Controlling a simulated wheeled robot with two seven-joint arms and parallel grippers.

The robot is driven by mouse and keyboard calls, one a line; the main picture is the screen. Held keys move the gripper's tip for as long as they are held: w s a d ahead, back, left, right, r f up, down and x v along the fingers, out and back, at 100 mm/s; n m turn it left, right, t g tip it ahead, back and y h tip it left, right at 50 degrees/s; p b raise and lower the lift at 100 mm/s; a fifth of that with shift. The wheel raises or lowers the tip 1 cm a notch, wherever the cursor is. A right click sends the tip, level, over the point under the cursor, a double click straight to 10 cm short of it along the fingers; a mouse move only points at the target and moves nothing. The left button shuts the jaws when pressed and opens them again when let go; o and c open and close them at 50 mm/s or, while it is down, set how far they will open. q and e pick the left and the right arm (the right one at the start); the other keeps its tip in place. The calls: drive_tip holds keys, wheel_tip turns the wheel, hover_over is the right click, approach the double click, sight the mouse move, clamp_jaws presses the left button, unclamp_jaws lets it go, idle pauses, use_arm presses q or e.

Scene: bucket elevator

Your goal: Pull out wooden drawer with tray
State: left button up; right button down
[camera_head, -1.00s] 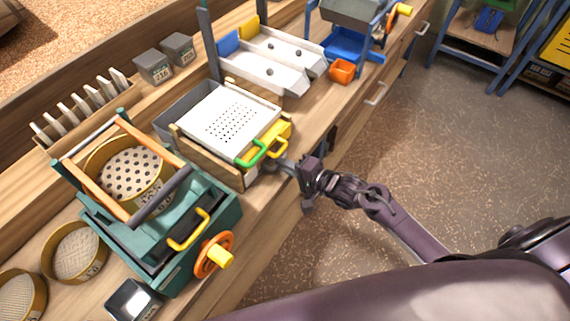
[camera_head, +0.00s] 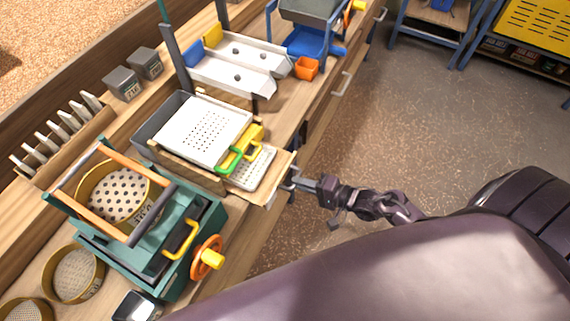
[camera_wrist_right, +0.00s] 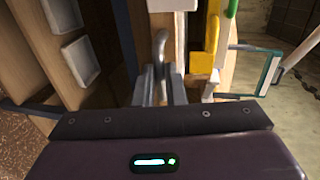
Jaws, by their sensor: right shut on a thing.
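The wooden drawer (camera_head: 271,192) is partly slid out of the wooden box on the bench, toward the right. A light perforated tray (camera_head: 252,168) lies in it and shows beyond the yellow handle (camera_head: 251,139) and the green handle (camera_head: 230,160). A white perforated plate (camera_head: 206,128) sits on top of the box. My right gripper (camera_head: 291,181) is at the drawer's front, shut on the drawer's grey handle. In the right wrist view the fingers (camera_wrist_right: 160,88) close around this grey handle (camera_wrist_right: 160,46). My left gripper is not in view.
A teal sieve frame with an orange wheel (camera_head: 207,257) stands left of the drawer, near the bench's front edge. The floor right of the bench is clear.

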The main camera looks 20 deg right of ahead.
drive_tip(key=shift+f+p+v, duration=0.15)
drive_tip(key=shift+p+v, duration=0.05)
drive_tip(key=shift+v, duration=0.5)
drive_tip(key=shift+f+p+v, duration=0.15)
drive_tip(key=shift+v, duration=0.55)
drive_tip(key=c, duration=1.8)
unclamp_jaws()
drive_tip(key=shift+o, duration=0.2)
drive_tip(key=b+v, duration=0.1)
drive_tip(key=v, duration=0.7)
drive_tip(key=shift+f, duration=0.2)
